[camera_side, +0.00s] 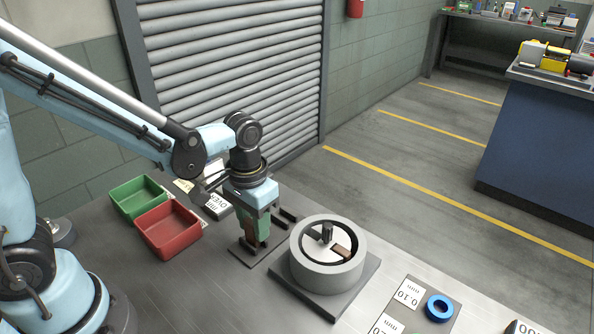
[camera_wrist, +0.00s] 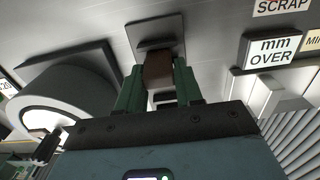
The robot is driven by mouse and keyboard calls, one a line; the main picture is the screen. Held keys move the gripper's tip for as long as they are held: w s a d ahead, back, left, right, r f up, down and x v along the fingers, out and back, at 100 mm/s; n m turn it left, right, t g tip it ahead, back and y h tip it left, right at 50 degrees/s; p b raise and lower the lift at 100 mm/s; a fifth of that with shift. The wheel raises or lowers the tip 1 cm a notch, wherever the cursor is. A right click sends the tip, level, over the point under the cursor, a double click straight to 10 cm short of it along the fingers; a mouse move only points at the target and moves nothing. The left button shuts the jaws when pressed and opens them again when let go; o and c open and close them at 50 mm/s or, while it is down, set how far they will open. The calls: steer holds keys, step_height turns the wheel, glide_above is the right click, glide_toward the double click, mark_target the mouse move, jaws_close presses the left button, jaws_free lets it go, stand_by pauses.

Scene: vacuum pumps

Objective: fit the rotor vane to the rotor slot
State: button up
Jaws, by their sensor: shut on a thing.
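My gripper (camera_side: 256,240) has green fingers and points down, just left of the pump. It is shut on a brown rotor vane, which shows between the fingers in the wrist view (camera_wrist: 158,70). The vane's lower end is over or at a small dark plate; I cannot tell whether it touches. The grey round pump housing (camera_side: 322,276) stands on a square base to the right. Inside it is a pale rotor (camera_side: 318,246) with an upright shaft (camera_side: 327,232). A brown piece (camera_side: 341,251) sits at the rotor's right side. A dark slot shows on its left side, partly hidden by the housing rim.
A green tray (camera_side: 139,197) and a red tray (camera_side: 167,229) stand to the left. An "OVER" sign (camera_wrist: 272,51) stands behind my gripper. A blue ring (camera_side: 439,308) lies on a plate with a "0.10" card (camera_side: 409,293) at the front right.

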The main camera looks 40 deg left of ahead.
mark_target(249, 217)
steer(key=shift+f, duration=0.25)
steer(key=o, duration=1)
step_height(249, 217, up, 12)
steer(key=a+t, duration=0.1)
steer(key=s+a+t, duration=0.1)
steer(key=a+t, duration=0.1)
steer(key=s+a+t, duration=0.1)
steer(key=t, duration=0.1)
steer(key=shift+s+a+f, duration=0.15)
steer(key=shift+a+f, duration=0.2)
steer(key=shift+f, duration=0.05)
steer(key=shift+o, duration=0.2)
steer(key=shift+s+a+f+t, duration=0.15)
steer(key=shift+a+t, duration=0.2)
steer(key=shift+t, duration=0.2)
steer(key=shift+s+a+f+t, duration=0.1)
steer(key=shift+a+t, duration=0.2)
steer(key=shift+t, duration=0.25)
